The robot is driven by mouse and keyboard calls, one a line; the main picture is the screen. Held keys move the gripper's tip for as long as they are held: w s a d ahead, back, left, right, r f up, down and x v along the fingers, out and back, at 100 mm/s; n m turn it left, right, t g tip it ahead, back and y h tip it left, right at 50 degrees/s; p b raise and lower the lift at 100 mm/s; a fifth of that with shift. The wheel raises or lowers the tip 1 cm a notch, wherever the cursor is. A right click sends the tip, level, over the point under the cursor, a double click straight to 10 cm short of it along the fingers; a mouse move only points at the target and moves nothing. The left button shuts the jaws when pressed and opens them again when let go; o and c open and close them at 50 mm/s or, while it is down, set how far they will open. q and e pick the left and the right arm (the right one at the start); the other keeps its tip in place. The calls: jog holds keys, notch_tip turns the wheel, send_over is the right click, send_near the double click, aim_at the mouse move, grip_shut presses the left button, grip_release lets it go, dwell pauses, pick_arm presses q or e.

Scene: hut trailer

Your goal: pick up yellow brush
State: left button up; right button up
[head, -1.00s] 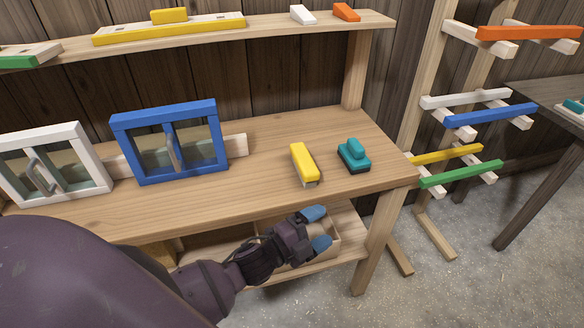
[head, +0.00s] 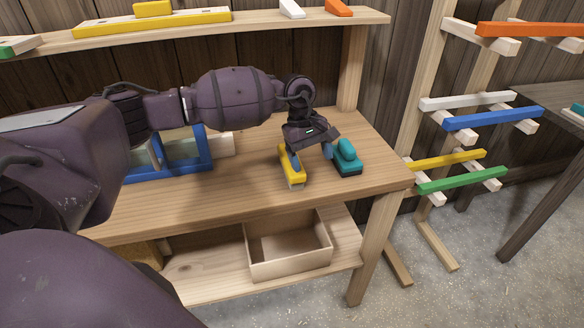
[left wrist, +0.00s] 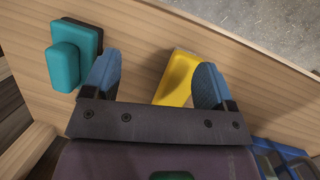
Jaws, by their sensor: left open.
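The yellow brush (head: 293,175) lies on the wooden workbench, near its right part. My left gripper (head: 311,156) points down over the bench, with its blue fingers open. In the head view one finger is over the yellow brush and partly hides it; the other is beside the teal brush (head: 348,160). In the left wrist view the yellow brush (left wrist: 177,78) shows between the open fingers (left wrist: 157,80), close to the right finger, which overlaps its edge. I cannot tell whether they touch. The teal brush (left wrist: 64,64) lies outside the left finger. My right gripper is not in view.
The workbench (head: 235,200) has bare wood in front of the brushes. An open box (head: 290,264) stands on the lower shelf. A blue-framed item (head: 180,165) stands behind my arm. A rack with coloured bars (head: 475,117) stands to the right.

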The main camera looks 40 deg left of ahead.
pick_arm(q)
jog(key=a+r+y, duration=0.1)
jog(key=a, duration=0.1)
jog(key=w+a+r+m+y, duration=0.1)
jog(key=a, duration=0.1)
jog(key=w+a+r+y, duration=0.1)
jog(key=a, duration=0.1)
jog(key=shift+a+r, duration=0.4)
notch_tip(320, 180, down, 10)
jog(key=shift+s+a+f, duration=0.15)
jog(key=shift+f, duration=0.1)
jog(key=c, duration=1.1)
